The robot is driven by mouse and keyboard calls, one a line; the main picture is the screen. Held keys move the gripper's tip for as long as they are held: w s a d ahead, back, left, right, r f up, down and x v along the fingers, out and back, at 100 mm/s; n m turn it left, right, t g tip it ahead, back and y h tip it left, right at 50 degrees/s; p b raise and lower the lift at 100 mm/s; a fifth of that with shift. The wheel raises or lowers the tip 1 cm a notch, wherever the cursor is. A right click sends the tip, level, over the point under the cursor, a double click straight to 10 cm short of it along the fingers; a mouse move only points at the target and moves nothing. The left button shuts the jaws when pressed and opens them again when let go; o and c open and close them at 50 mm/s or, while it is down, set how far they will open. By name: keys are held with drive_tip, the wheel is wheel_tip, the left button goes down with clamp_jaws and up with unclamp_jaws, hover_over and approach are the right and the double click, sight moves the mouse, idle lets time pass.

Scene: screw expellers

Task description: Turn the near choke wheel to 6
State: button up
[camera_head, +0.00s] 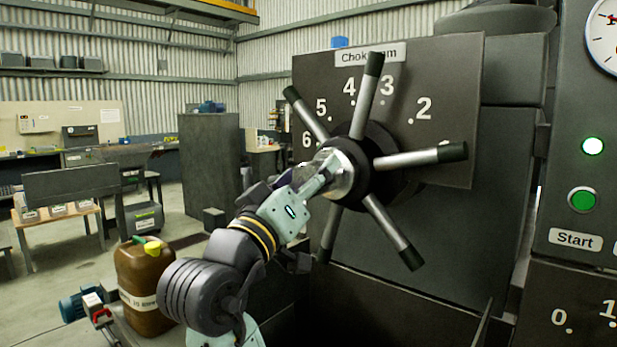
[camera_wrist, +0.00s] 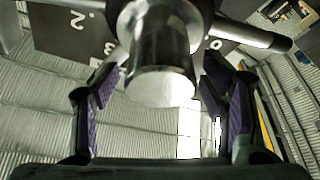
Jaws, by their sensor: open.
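The choke wheel (camera_head: 377,150) has a dark hub and several metal spokes with dark grips. It stands before a dark plate (camera_head: 452,85) labelled "Choke mm", with the numbers 2 to 6 visible in an arc; 6 is at the left. One spoke points up between 4 and 3, another points up-left near 5. I cannot tell which spoke marks the setting. My gripper (camera_head: 318,182) is at the wheel's centre. In the wrist view my gripper (camera_wrist: 158,88) is open, its purple-padded fingers on either side of the shiny hub end (camera_wrist: 160,80), with gaps visible.
A control panel (camera_head: 560,190) with a green Start button (camera_head: 582,200) stands close at the right. Another numbered scale (camera_head: 590,320) shows below it. A brown jerrycan (camera_head: 140,285) stands at lower left beside my arm. Benches and a cabinet (camera_head: 210,160) are farther back.

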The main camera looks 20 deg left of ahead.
drive_tip(key=v, duration=1.2)
drive_tip(key=shift+r, duration=0.1)
